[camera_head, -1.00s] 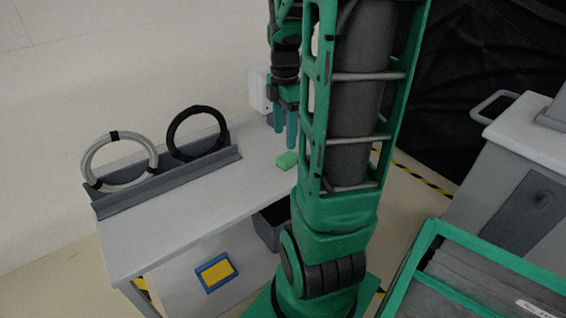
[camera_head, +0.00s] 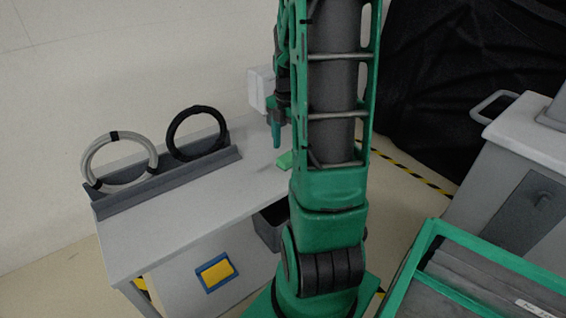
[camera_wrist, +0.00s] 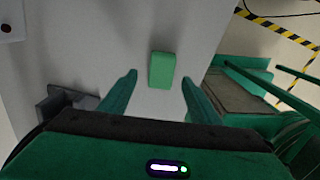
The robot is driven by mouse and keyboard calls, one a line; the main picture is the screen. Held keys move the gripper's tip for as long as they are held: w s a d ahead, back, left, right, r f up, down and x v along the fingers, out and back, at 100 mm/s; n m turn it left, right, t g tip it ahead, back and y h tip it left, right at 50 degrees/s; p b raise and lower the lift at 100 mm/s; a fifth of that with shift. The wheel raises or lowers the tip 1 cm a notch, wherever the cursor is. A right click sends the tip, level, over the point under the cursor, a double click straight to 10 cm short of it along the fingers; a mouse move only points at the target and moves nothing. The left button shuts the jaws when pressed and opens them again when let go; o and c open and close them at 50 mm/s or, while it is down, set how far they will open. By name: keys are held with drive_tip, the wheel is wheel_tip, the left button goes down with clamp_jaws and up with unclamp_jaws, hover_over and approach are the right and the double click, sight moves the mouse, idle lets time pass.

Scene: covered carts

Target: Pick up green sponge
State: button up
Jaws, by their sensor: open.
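The green sponge (camera_wrist: 161,70) is a small light-green block lying on the grey cart top. In the wrist view it sits ahead of and between the two green fingers of my gripper (camera_wrist: 160,80), apart from both. In the head view the sponge (camera_head: 285,160) is near the cart's right end, partly hidden by my arm. My gripper (camera_head: 277,137) is above the cart top near the sponge, fingers pointing down. It is open and empty.
A grey rack (camera_head: 170,177) with a grey ring (camera_head: 88,160) and a black ring (camera_head: 172,135) stands on the cart (camera_head: 150,240) at left. A white box (camera_head: 257,90) is at the wall behind. The cart top around the sponge is clear.

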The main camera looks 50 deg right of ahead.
sight(287, 157)
wheel_tip(287, 157, down, 4)
drive_tip(key=shift+d+f, duration=0.1)
drive_tip(key=shift+c, duration=0.3)
drive_tip(key=c, duration=1)
drive_tip(key=shift+c, duration=0.2)
